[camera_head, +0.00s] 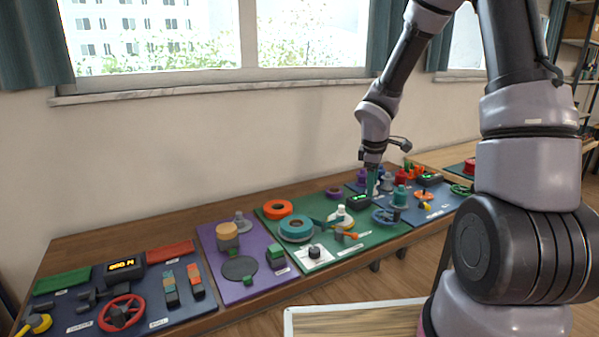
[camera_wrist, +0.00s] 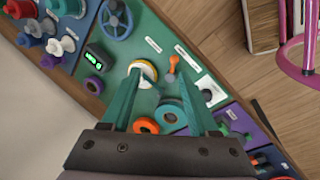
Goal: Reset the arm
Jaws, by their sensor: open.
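My gripper (camera_head: 372,188) hangs from my arm over the back right part of the green board (camera_head: 370,238), pointing down. In the wrist view its two teal fingers (camera_wrist: 161,77) are spread apart with nothing held between them. Between and beyond the fingers, that view shows a white round piece with a yellow part (camera_wrist: 146,70), an orange peg piece (camera_wrist: 172,68) and a teal ring (camera_wrist: 170,115) on the board. How high the fingertips are above the board is hard to tell.
A purple board (camera_head: 210,262) and a dark blue board with a red handwheel (camera_head: 120,312) lie to the left. A blue board with several spools (camera_head: 400,197) lies to the right. A small green-lit display (camera_head: 359,200) stands near my gripper. A window sill (camera_head: 200,90) runs behind.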

